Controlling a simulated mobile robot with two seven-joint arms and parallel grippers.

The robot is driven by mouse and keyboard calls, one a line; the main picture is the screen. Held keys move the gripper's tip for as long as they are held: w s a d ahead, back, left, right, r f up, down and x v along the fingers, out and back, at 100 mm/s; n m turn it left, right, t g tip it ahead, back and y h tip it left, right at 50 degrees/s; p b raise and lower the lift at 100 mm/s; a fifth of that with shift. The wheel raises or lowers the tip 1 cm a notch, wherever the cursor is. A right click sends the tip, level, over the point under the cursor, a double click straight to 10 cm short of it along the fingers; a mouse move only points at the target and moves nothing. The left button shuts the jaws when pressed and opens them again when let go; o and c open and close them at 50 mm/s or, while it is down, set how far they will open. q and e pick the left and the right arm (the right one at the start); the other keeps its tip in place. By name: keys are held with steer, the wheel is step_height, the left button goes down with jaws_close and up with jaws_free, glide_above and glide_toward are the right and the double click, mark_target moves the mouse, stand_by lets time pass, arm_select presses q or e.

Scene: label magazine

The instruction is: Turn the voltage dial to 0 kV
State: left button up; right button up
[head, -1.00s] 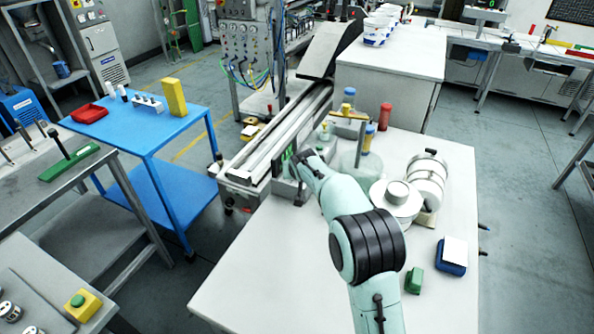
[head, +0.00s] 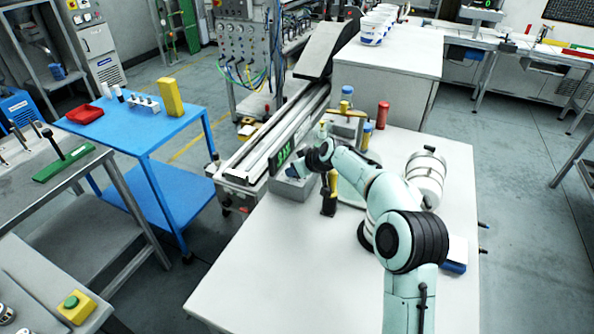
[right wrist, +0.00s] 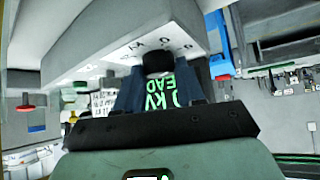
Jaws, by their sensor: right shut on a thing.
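The voltage dial (right wrist: 158,62) is a black knob on the grey control box (right wrist: 100,45), with dark markings printed around it. In the right wrist view my right gripper (right wrist: 160,75) has its two dark blue fingers on either side of the knob, shut on it. Green lettering (right wrist: 166,94) with "kV" shows between the fingers, partly hidden. In the head view my right gripper (head: 296,171) is at the small grey box (head: 290,190), beside the green-lit display (head: 284,154). The knob is hidden there, and I cannot read its setting. My left gripper is not in view.
A black and yellow tool (head: 329,193) stands close to my right arm. A conveyor rail (head: 262,150) runs behind the box. A white drum (head: 427,172) and red bottle (head: 383,115) stand on the white table (head: 265,265), whose front is clear.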

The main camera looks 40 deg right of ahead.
stand_by(0.4)
steer(key=o, duration=1)
steer(key=b+v, duration=0.2)
steer(key=v, duration=1.1)
steer(key=shift+s+r, duration=0.1)
steer(key=shift+s, duration=0.1)
